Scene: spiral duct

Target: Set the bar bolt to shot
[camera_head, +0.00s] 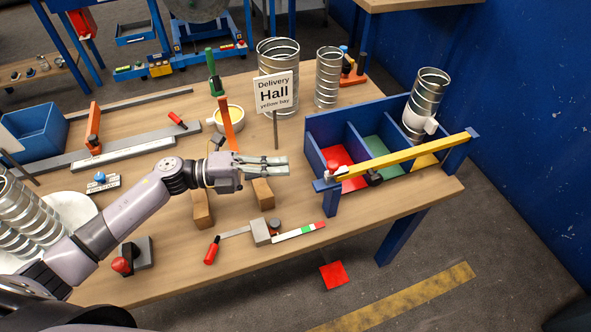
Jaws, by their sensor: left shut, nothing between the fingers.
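A yellow bar (410,155) runs across the open front of a blue three-bay bin, from a blue bracket at its left end to a blue post at its right. A black knob (375,178) sits near its left part. On the table front, a red-handled rod (235,232) meets a grey block (261,232) beside a striped strip (300,232). No label tells which is the bar bolt. My right gripper is not in view.
A sign (274,93) reading "Delivery Hall yellow bay" stands behind my gripper. Metal ducts (278,65) stand at the back; another duct (427,95) is at the bin's right end. An orange upright (228,125) stands close behind my wrist. The table's front right is clear.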

